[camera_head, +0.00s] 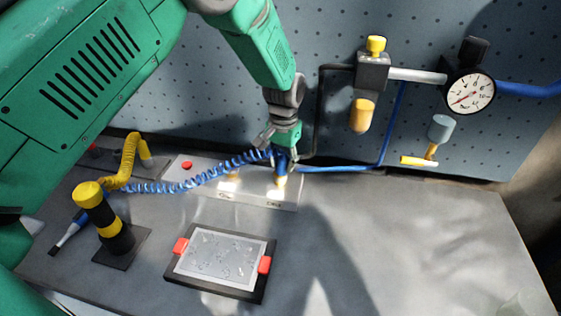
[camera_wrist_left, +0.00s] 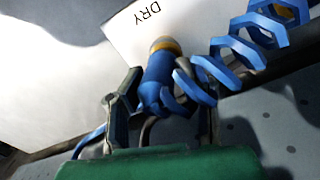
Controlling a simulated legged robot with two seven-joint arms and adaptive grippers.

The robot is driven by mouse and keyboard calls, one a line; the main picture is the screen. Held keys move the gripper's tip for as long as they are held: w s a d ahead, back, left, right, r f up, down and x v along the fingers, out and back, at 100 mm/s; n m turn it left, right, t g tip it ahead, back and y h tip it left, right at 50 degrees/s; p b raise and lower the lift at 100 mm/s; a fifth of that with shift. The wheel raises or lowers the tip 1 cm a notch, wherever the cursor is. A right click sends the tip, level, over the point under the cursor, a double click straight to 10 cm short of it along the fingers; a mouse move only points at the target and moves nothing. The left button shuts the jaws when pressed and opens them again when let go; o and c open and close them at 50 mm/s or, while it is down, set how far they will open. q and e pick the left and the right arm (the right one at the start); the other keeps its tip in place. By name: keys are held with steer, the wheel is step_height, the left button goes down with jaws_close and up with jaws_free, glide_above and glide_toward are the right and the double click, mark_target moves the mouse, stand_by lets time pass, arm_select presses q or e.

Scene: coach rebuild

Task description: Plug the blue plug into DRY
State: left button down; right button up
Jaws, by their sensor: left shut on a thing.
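My left gripper (camera_head: 280,148) is shut on the blue plug (camera_head: 281,160), with the plug's brass end pointing down over the right part of the pale socket box (camera_head: 205,172). In the left wrist view, the plug (camera_wrist_left: 158,72) stands between the fingers of my left gripper (camera_wrist_left: 160,82). Its brass collar meets the white surface beside the DRY label (camera_wrist_left: 148,13). I cannot tell whether the tip is inside a socket. A coiled blue hose (camera_head: 190,186) runs left from the plug. My right gripper is not in view.
A yellow-and-black post (camera_head: 95,210) with a yellow coil (camera_head: 130,155) stands at the left. A framed plate with red clips (camera_head: 220,258) lies in front. A pressure gauge (camera_head: 470,92) and regulator (camera_head: 372,75) hang on the pegboard. The bench's right side is clear.

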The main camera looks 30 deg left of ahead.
arm_select(q)
steer(key=shift+s+d+f, duration=0.3)
steer(key=shift+d+f, duration=0.15)
steer(key=shift+f, duration=0.05)
steer(key=c, duration=1.1)
jaws_free()
steer(key=shift+c, duration=0.2)
steer(key=shift+w+d, duration=0.2)
steer(key=shift+w, duration=0.15)
steer(key=shift+s+r, duration=0.1)
steer(key=shift+r, duration=0.15)
steer(key=shift+a+f, duration=0.1)
steer(key=shift+a, duration=0.3)
steer(key=r, duration=1)
steer(key=shift+d+r, duration=0.25)
steer(key=shift+r, duration=0.1)
steer(key=shift+a+r, duration=0.2)
steer(key=shift+r, duration=0.4)
